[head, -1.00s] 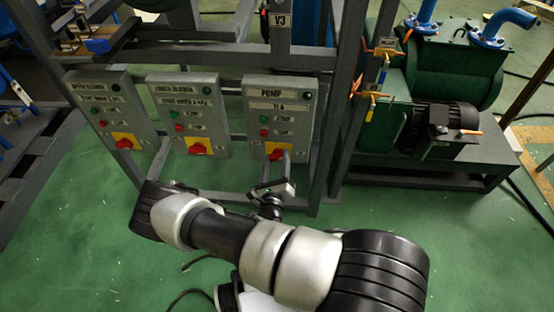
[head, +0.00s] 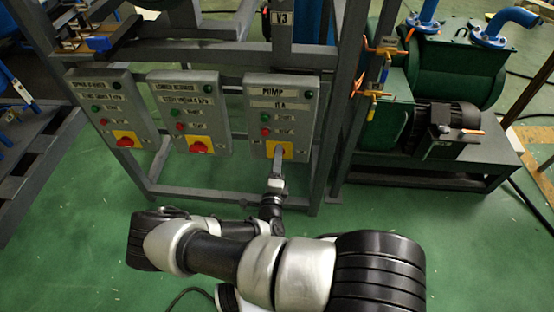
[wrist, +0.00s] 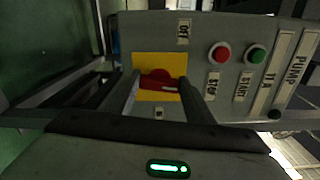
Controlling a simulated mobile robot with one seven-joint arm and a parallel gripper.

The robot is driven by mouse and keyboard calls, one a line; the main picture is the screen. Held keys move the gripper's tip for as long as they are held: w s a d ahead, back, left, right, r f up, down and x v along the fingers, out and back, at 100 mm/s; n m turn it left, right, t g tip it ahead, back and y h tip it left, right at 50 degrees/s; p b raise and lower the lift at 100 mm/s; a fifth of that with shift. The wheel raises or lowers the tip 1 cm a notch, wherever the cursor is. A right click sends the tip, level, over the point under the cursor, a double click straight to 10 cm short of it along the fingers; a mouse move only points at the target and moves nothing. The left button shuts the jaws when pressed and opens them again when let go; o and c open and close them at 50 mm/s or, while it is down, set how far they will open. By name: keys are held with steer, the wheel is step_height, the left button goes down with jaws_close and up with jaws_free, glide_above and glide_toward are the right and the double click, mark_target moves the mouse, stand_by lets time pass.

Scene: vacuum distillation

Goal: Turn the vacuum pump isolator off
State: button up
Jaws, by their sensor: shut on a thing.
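The pump control box (head: 280,110) is grey, labelled PUMP and 11 A, and is the rightmost of three boxes on the frame. Its isolator is a red rotary knob (wrist: 160,80) on a yellow plate (wrist: 175,64), seen in the wrist view with an OFF label beside the plate. My gripper (wrist: 170,92) is shut on the red knob, one finger on each side. In the head view my gripper (head: 278,158) reaches up to the yellow plate and hides the knob. The box's red stop button (wrist: 219,54) and green start button (wrist: 255,55) are clear of the fingers.
A grey frame post (head: 335,130) stands close on the right. A green pump (head: 440,70) with a motor is beyond. Green floor lies open in front.

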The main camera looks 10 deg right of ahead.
steer(key=shift+f+n, duration=0.15)
steer(key=shift+n, duration=0.55)
steer(key=shift+s, duration=0.1)
steer(key=o, duration=1.1)
steer(key=shift+c, duration=0.2)
steer(key=p+v, duration=0.1)
steer(key=v, duration=1.6)
steer(key=shift+s+p, duration=0.15)
steer(key=shift+p, duration=0.2)
